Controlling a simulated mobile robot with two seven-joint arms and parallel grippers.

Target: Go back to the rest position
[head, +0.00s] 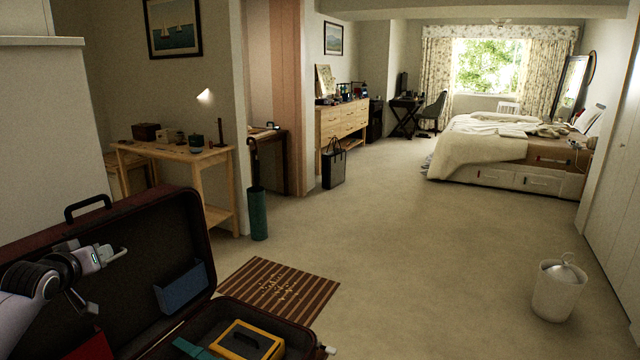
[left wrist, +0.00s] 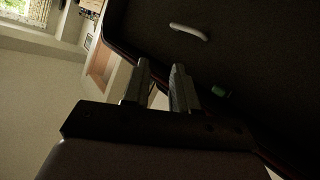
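My left gripper (head: 112,254) is in front of the raised lid of the dark suitcase (head: 150,225) at the lower left of the head view. In the left wrist view its two fingers (left wrist: 161,70) stand apart with nothing between them. The dark lid (left wrist: 245,65) fills the upper right there, with a pale handle-like piece on it. The suitcase lies open on the floor. A yellow-framed dark item (head: 245,342) and a teal item lie in its lower half. A blue pocket-like piece (head: 181,292) is against the lid. My right gripper is not in view.
A striped mat (head: 278,287) lies just beyond the suitcase. A wooden side table (head: 180,158) and a green cylinder (head: 258,213) stand behind it. A white lidded bin (head: 557,290) is at the right. The carpet between is clear, up to the bed (head: 500,150).

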